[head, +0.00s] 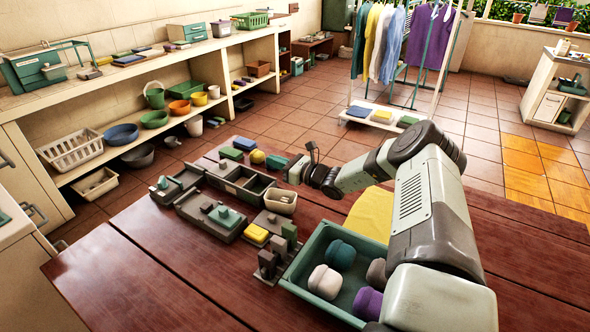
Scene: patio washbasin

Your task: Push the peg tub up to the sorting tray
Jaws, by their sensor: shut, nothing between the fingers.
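The sorting tray (226,184), dark grey with compartments, lies across the middle of the wooden table. A small beige tub (281,204), which I take for the peg tub, stands upright close to the tray's right end. I cannot tell whether the two touch. My gripper (291,172) is shut and empty, low beside the tray's right end and just behind the tub in the picture. Its fingertips are small and partly merge with the things around them. The tub's contents are too small to make out.
A green crate (300,277) with coloured rolled items stands in front of the tub, under my arm. Blocks and dark fixtures (208,217) crowd the tray's near side. The table's front left is clear.

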